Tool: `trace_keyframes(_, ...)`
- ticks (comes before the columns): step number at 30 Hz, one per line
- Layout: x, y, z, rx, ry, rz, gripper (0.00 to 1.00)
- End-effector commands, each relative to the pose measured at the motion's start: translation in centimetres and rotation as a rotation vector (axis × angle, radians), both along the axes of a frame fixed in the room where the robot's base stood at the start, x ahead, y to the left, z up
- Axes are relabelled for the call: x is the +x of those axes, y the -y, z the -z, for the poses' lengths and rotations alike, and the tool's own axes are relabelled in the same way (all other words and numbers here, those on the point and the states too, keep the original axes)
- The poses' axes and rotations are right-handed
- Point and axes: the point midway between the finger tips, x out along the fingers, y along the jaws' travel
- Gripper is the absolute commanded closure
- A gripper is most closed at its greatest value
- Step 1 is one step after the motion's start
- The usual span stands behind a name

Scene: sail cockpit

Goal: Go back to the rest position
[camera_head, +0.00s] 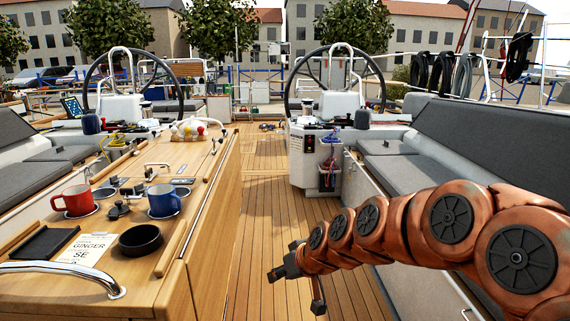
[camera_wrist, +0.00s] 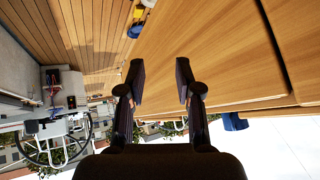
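My gripper (camera_head: 302,276) is at the end of my copper-coloured arm, which reaches in from the right in the head view. It hangs over the wooden deck floor, to the right of the wooden table and apart from it. In the wrist view its two dark fingers (camera_wrist: 160,82) stand apart with nothing between them. The side of the wooden table (camera_wrist: 230,60) fills much of that view, which is turned over.
On the table (camera_head: 205,190) stand a red mug (camera_head: 77,201), a blue mug (camera_head: 163,201), a black bowl (camera_head: 141,239) and a paper card (camera_head: 84,250). Grey benches (camera_head: 480,140) line the right. A white helm pedestal (camera_head: 310,155) stands ahead. The deck aisle (camera_head: 268,190) is clear.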

Motion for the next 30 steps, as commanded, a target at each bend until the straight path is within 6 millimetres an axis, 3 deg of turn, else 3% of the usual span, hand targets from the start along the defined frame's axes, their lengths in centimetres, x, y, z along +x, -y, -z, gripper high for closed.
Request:
trace_keyframes(1, -2.1, 0.8, -1.8, -0.018, -0.038, -0.004, 0.66)
trace_keyframes(3, -4.9, 1.9, -2.8, -0.042, -0.096, -0.004, 0.66)
trace_keyframes(11, -15.6, 7.3, -5.7, -0.164, -0.326, 0.057, 0.66)
trace_keyframes(21, -30.0, 15.5, -9.5, -0.333, -0.635, 0.27, 0.66)
trace_keyframes(27, -35.6, 18.1, -10.6, -0.39, -0.758, 0.379, 0.66)
trace_keyframes(30, -36.7, 18.6, -10.8, -0.401, -0.78, 0.403, 0.66)
